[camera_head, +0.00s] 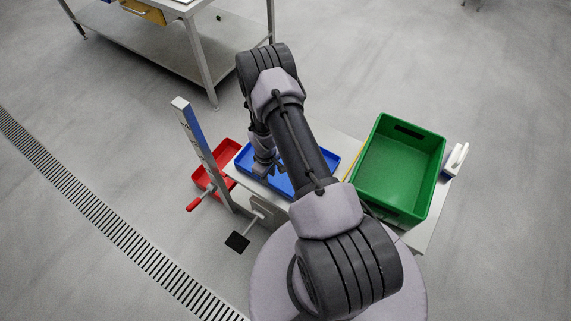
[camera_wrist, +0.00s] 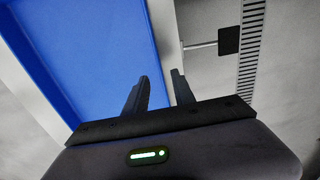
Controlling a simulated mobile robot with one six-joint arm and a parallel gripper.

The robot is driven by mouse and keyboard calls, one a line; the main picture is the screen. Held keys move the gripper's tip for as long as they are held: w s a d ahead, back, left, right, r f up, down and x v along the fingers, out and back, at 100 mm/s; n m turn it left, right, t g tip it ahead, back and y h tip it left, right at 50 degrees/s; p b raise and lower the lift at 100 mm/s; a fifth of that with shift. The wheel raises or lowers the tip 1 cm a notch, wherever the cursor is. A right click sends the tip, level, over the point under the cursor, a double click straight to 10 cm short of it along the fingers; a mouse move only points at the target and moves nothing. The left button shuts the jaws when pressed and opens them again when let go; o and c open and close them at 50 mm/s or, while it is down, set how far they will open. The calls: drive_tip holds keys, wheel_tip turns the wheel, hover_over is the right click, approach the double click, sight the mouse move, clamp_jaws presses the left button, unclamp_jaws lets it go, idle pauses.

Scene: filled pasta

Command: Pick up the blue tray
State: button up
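The blue tray (camera_head: 281,183) lies flat on the light table, partly hidden behind my arm in the head view. In the wrist view the tray (camera_wrist: 95,55) fills the upper left, with its side rim running down toward the fingers. My gripper (camera_head: 264,170) is at the tray's left end in the head view. In the wrist view my gripper (camera_wrist: 159,78) has its two dark fingers apart with nothing held between them. The left finger shows over the tray's inside and the right finger beyond its rim. Whether either finger touches the rim cannot be told.
A green crate (camera_head: 437,173) stands on the table to the right, with a white-and-blue item (camera_head: 455,160) beside it. A red tray (camera_head: 229,151) sits to the left, behind an upright metal post (camera_head: 203,150). A larger metal table (camera_head: 160,50) stands at the back left.

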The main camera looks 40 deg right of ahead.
sight(269, 187)
drive_tip(key=f+b, duration=0.1)
drive_tip(key=f, duration=0.2)
drive_tip(key=f+b, duration=0.2)
drive_tip(key=f, duration=0.2)
drive_tip(key=shift+w+a+f, duration=0.1)
drive_tip(key=shift+w+a, duration=0.05)
drive_tip(key=shift+w, duration=0.05)
drive_tip(key=shift+r, duration=0.2)
drive_tip(key=shift+c, duration=0.2)
clamp_jaws()
